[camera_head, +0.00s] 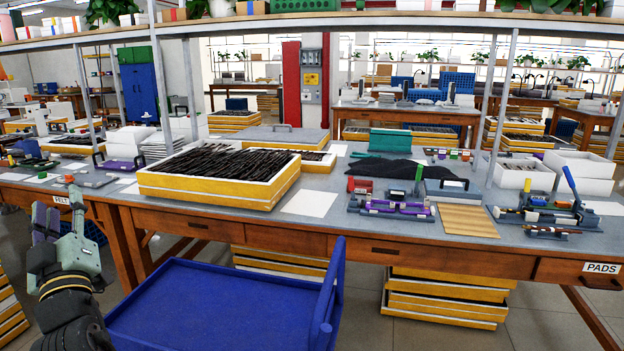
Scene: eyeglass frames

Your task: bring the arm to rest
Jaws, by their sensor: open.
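My gripper (60,222) is at the far left of the head view, at the end of my dark arm. It points up and stands in front of the left end of the workbench (318,202). Its fingers are apart and I see nothing between them. It appears clear of the bench and of the blue cart, though the exact gap to the bench edge is hard to tell.
A blue cart (215,305) stands in front of the bench, right of my arm. On the bench are a yellow-sided tray (205,192) of dark frames, several small fixtures (392,208) and white boxes (580,165). Yellow trays (445,300) are stacked below. Floor shows at the right.

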